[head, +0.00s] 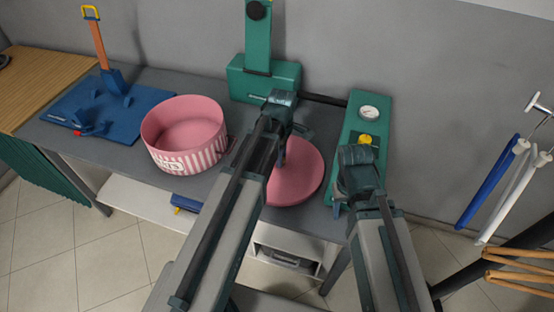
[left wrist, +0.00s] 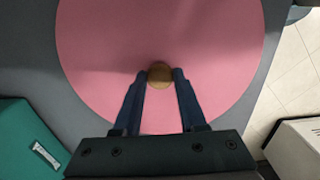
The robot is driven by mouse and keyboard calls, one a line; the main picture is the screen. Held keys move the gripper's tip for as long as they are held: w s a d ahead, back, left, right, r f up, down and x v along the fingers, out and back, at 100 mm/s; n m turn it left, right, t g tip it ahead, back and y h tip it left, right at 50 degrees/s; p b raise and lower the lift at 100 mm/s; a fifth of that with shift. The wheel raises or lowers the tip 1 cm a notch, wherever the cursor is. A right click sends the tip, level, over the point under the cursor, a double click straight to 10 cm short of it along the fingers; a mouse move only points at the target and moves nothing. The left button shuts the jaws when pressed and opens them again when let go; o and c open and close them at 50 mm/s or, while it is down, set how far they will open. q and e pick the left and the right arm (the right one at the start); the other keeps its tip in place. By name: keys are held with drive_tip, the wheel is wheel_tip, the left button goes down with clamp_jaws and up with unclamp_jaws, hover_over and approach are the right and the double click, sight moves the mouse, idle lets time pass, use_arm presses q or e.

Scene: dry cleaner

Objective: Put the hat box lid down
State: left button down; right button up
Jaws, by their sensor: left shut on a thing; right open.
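The pink round hat box lid (head: 305,182) is at the right part of the grey table, to the right of the hat box. My left gripper (head: 282,152) is above it. In the left wrist view the gripper's two fingers (left wrist: 160,78) are shut on the lid's brass-coloured knob (left wrist: 160,73), and the lid (left wrist: 100,50) fills much of the picture. Whether the lid touches the table I cannot tell. The pink hat box (head: 190,150), striped on its side, stands open and upright. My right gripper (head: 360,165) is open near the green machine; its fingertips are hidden.
A green press (head: 265,80) stands behind the lid, and a green unit with a gauge (head: 368,113) is to its right. A blue mat (head: 110,108) with blue tools lies at the left. Hangers (head: 500,185) hang at the far right.

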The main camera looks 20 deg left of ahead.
use_arm(q)
drive_tip(key=shift+f, duration=0.1)
use_arm(e)
drive_tip(key=shift+a+f, duration=0.1)
use_arm(q)
drive_tip(key=shift+d, duration=0.15)
use_arm(e)
drive_tip(key=shift+d, duration=0.2)
use_arm(q)
drive_tip(key=shift+f, duration=0.1)
drive_tip(key=shift+c, duration=2.3)
unclamp_jaws()
